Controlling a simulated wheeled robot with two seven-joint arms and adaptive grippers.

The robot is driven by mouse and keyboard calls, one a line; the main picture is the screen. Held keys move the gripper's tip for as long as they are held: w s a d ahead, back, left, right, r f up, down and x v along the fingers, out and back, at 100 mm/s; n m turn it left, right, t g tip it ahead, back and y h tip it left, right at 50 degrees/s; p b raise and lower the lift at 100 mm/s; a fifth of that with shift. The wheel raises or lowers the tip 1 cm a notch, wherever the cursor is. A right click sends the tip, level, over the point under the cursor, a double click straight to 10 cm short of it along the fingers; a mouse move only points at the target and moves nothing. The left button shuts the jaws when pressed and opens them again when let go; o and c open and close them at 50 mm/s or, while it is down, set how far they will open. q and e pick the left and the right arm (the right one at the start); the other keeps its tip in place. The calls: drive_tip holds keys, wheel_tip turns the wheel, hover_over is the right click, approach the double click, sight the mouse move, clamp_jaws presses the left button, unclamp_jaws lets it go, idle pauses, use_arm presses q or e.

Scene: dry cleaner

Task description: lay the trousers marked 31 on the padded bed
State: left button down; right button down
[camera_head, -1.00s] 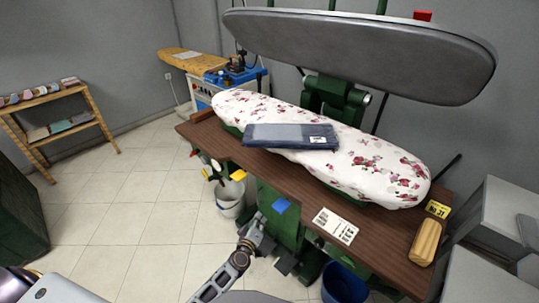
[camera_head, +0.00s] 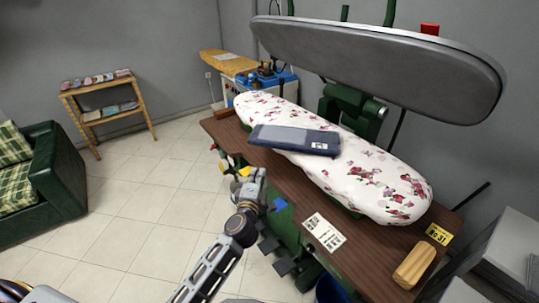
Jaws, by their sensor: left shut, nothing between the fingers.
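The folded dark blue trousers (camera_head: 294,139) lie across the padded bed (camera_head: 372,182), which has a white cover with pink flowers. A small white tag (camera_head: 319,145) shows on the trousers; its number is too small to read. My left gripper (camera_head: 252,174) is shut and empty, in front of the table's front edge, apart from the trousers and to their lower left in the picture. My right gripper is not in view.
The grey upper press plate (camera_head: 380,62) is raised above the bed. The brown table (camera_head: 372,257) carries a white printed sheet (camera_head: 324,232), a wooden block (camera_head: 414,267) and a yellow "No 31" card (camera_head: 439,234). A green sofa (camera_head: 62,172) stands left.

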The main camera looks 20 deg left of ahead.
use_arm(q)
drive_tip(key=shift+r, duration=0.2)
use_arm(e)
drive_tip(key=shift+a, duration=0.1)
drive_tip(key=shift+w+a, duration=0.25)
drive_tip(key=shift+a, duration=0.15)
use_arm(q)
drive_tip(key=shift+w, duration=0.1)
approach(272, 147)
drive_tip(key=shift+w+a, duration=1.6)
drive_tip(key=shift+a, duration=0.15)
drive_tip(key=shift+w+d+f+b, duration=0.1)
drive_tip(key=shift+w+d+b, duration=0.1)
drive_tip(key=shift+w+d, duration=0.3)
drive_tip(key=shift+w+d+f+b, duration=0.1)
drive_tip(key=shift+w+d+b, duration=0.2)
drive_tip(key=shift+w, duration=0.35)
drive_tip(key=shift+w+d, duration=0.45)
drive_tip(key=shift+w, duration=0.05)
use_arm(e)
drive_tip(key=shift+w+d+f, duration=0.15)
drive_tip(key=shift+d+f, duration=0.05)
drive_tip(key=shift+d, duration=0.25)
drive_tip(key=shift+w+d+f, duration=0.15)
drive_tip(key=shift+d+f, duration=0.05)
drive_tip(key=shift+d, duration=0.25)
use_arm(q)
drive_tip(key=shift+w, duration=0.1)
